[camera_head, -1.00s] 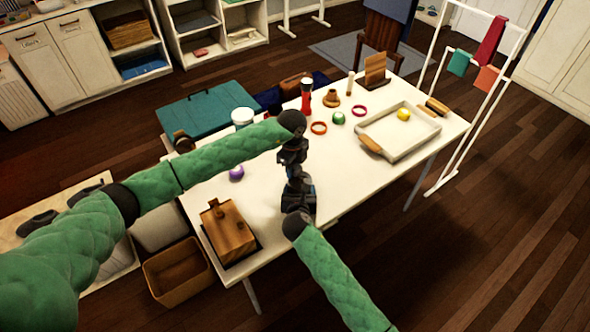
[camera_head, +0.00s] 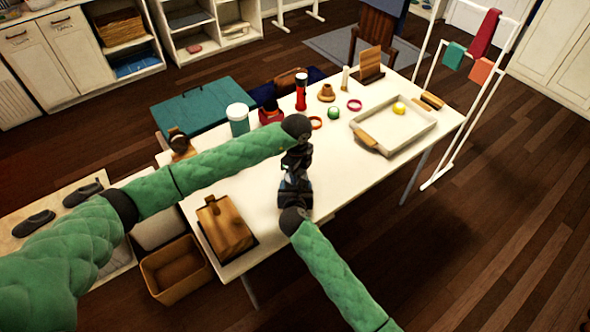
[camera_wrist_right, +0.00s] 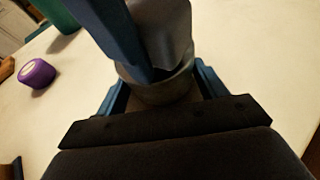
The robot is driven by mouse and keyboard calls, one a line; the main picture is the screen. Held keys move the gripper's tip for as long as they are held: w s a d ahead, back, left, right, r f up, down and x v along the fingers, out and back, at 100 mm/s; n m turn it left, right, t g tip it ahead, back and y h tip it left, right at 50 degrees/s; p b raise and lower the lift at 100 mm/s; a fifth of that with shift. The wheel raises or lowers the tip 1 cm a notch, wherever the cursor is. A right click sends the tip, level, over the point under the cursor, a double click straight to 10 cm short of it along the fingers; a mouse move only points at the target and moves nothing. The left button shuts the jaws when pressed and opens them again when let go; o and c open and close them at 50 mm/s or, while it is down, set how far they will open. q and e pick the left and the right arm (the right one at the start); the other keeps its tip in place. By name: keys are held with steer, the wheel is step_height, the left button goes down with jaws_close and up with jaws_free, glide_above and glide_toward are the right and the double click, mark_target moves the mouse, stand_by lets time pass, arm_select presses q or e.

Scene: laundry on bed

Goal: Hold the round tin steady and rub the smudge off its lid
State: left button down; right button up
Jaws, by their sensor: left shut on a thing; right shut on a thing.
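The round tin (camera_wrist_right: 160,92) is a grey, round-sided thing in the right wrist view. The blue fingers of my right gripper (camera_wrist_right: 160,98) are shut on it from both sides. My left gripper (camera_wrist_right: 120,38) comes down from above, blue, shut on a grey piece (camera_wrist_right: 172,35) that I cannot name surely. This piece is at the tin's top; I cannot tell whether it touches. The lid's face and any smudge are hidden. In the head view my left gripper (camera_head: 297,162) and right gripper (camera_head: 294,188) meet over the table and hide the tin.
The white table (camera_head: 345,185) holds a wooden block (camera_head: 225,226) at front left, a white tray (camera_head: 425,130) at right, and a white-lidded jar (camera_head: 238,120) behind my left arm. A purple thing (camera_wrist_right: 38,74) lies left in the wrist view. The table right of the grippers is clear.

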arm_select(q)
steer(key=shift+s+d+f, duration=0.2)
steer(key=shift+s+d, duration=0.25)
steer(key=shift+s, duration=0.3)
steer(key=shift+w+r, duration=0.1)
steer(key=shift+r, duration=3)
steer(key=shift+r, duration=1.5)
steer(key=shift+f, duration=0.15)
steer(key=shift+w+d+f, duration=0.1)
steer(key=shift+w+f, duration=0.05)
steer(key=shift+f, duration=3.6)
